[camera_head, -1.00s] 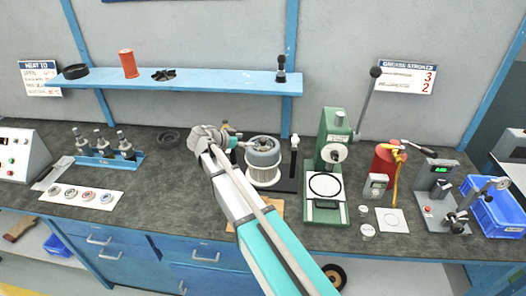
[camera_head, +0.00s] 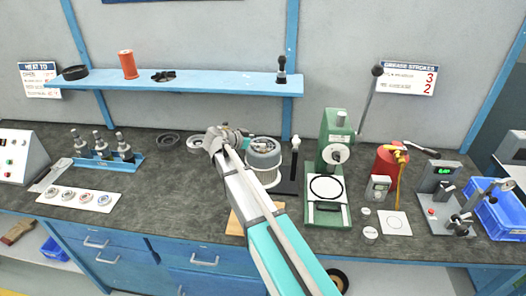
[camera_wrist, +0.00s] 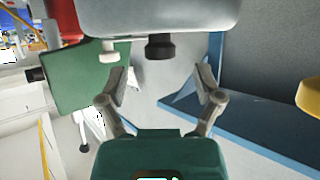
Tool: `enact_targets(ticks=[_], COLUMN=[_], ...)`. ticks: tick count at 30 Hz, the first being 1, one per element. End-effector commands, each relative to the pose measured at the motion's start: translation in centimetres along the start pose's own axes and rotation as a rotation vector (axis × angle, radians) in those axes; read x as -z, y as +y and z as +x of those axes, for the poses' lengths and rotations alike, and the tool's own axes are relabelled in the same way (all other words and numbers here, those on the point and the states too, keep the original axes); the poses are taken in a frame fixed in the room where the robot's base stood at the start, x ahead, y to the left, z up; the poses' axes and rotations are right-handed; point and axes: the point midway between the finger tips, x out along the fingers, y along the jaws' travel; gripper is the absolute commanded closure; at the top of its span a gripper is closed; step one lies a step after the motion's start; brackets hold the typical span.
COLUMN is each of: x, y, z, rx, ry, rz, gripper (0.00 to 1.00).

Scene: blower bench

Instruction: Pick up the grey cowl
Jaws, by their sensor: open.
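A light grey ring-shaped part (camera_head: 195,143), which looks like the grey cowl, lies on the dark bench left of my wrist in the head view. My gripper (camera_head: 244,134) is just right of it, above the back of the bench, and partly hidden by my own arm. In the wrist view my gripper (camera_wrist: 160,78) has its two fingers spread wide with nothing between them. A large grey body with a black knob fills the top of that view; I cannot tell what it is.
A black ring (camera_head: 168,139) lies left of the grey one. A grey cylindrical housing (camera_head: 263,147) stands right of my gripper, with a green press (camera_head: 335,150) beyond it. A blue shelf (camera_head: 200,83) hangs above.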

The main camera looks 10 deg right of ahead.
Motion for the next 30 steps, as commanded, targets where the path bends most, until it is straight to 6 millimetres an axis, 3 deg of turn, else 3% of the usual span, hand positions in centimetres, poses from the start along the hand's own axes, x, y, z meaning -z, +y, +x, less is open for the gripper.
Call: enact_targets(ticks=[9,28,30], x=[-0.1,0.0,0.0], y=[-0.1,0.0,0.0], z=[3.5,3.8,3.8], rx=[-0.001,-0.001,-0.001], ry=[0.0,0.0,0.0], rz=[0.002,0.001,0.001], gripper=[0.16,0.16,0.29])
